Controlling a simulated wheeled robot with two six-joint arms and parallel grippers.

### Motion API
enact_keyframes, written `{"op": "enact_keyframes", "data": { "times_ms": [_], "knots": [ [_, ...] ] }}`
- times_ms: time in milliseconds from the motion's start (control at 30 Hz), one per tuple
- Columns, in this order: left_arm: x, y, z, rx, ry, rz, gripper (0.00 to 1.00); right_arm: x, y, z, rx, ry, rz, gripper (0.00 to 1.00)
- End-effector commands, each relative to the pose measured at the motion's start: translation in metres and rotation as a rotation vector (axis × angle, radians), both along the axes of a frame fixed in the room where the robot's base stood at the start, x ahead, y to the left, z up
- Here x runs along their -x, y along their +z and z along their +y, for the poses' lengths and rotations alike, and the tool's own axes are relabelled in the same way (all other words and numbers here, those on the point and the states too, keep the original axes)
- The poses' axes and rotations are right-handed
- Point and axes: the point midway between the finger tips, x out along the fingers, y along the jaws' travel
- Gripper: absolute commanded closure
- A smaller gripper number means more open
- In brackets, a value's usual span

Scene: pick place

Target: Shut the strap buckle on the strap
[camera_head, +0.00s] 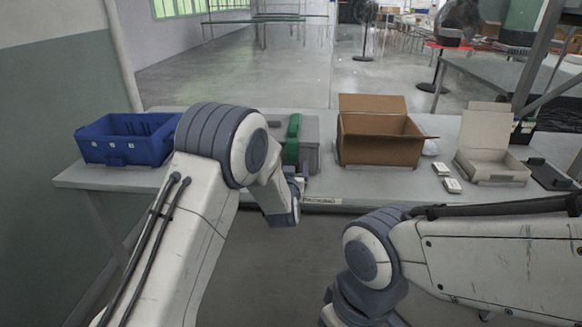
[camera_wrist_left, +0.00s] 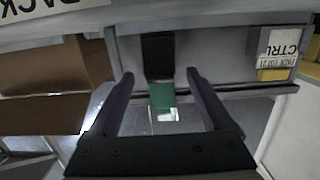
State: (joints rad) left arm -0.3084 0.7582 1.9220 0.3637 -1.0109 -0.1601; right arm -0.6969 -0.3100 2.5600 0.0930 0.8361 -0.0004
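A green strap (camera_head: 292,140) runs over a grey case (camera_head: 311,135) on the table. In the left wrist view the strap (camera_wrist_left: 162,96) shows below a black block-like piece, which looks like the strap buckle (camera_wrist_left: 158,56), on the side of the case (camera_wrist_left: 215,54). I cannot tell whether the buckle is open or shut. My left gripper (camera_head: 299,184) is at the front of the case, partly hidden by my wrist. In the left wrist view its two fingers (camera_wrist_left: 158,77) are apart, one on each side of the buckle and strap, with gaps. My right gripper is out of view.
A blue bin (camera_head: 125,151) stands left of the case. An open cardboard box (camera_head: 380,150) stands close on its right. Farther right are a cream carton (camera_head: 490,165), small white boxes (camera_head: 452,185) and a dark flat item (camera_head: 548,176). The table's front edge is close below my left gripper.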

Motion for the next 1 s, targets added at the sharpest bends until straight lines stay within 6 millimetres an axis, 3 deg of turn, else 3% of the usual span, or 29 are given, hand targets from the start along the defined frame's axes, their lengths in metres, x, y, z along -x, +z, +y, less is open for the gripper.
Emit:
{"op": "enact_keyframes", "data": {
  "times_ms": [233,500,700,1000],
  "knots": [
    [0.014,0.002,-0.001,0.0,-0.002,0.001,0.16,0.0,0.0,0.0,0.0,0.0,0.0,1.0],
    [0.067,0.008,-0.001,-0.001,-0.002,0.002,0.16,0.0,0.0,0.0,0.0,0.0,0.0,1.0],
    [0.095,0.012,-0.001,0.0,-0.001,0.001,0.16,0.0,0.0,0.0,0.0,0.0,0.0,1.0],
    [0.104,0.013,0.0,0.0,0.0,0.0,0.16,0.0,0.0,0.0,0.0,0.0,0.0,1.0]
  ]
}}
